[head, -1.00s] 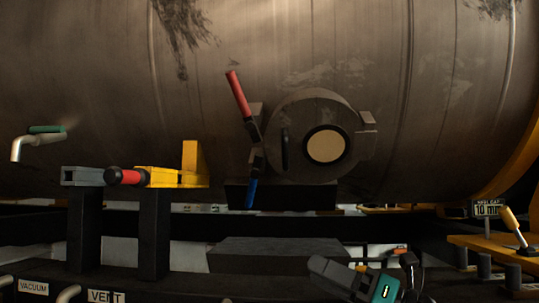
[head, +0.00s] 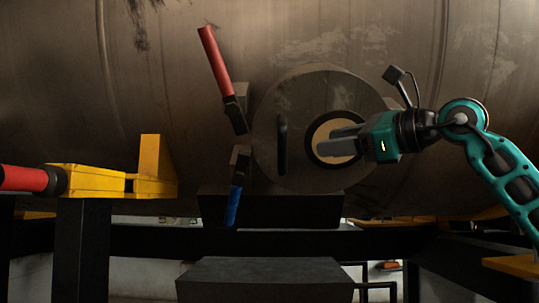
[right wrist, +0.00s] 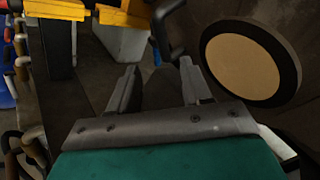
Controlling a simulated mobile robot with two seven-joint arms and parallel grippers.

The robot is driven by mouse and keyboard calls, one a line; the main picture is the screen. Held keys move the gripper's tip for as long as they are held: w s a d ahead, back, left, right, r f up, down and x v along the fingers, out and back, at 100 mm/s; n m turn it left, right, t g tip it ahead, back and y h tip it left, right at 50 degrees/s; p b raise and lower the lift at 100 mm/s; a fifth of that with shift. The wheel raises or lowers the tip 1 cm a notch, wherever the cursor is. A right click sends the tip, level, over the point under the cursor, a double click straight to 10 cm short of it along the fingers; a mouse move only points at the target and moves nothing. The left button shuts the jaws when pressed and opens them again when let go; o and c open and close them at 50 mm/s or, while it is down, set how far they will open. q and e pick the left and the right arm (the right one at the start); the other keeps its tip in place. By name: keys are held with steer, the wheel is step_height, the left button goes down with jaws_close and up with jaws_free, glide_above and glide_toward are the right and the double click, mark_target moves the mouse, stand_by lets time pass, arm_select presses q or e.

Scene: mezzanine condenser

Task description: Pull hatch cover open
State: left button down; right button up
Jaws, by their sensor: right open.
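The hatch cover (head: 300,95) is a round, dark grey disc on the tank's side and looks closed. It carries a dark vertical bar handle (head: 282,143) left of centre and a beige, black-rimmed round plate (head: 318,130). My right gripper (head: 325,142) comes in from the right, in front of the plate, its fingers pointing left toward the handle. In the right wrist view its jaws (right wrist: 159,68) are apart and empty; the handle (right wrist: 161,34) shows beyond the fingertips and the beige plate (right wrist: 243,67) lies to the right. My left gripper is not in view.
A red-handled lever (head: 215,62) and a blue-handled lever (head: 234,205) stand at the cover's left edge. A yellow valve bracket (head: 90,180) with a red grip is at the left. A dark block (head: 262,278) lies below.

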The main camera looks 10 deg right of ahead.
mark_target(285, 152)
steer(key=p+x, duration=0.3)
steer(key=x, duration=0.9)
steer(key=shift+w+r, duration=0.1)
steer(key=shift+r, duration=0.1)
steer(key=shift+w+a, duration=0.2)
steer(key=shift+w, duration=0.15)
steer(key=c, duration=0.9)
jaws_close()
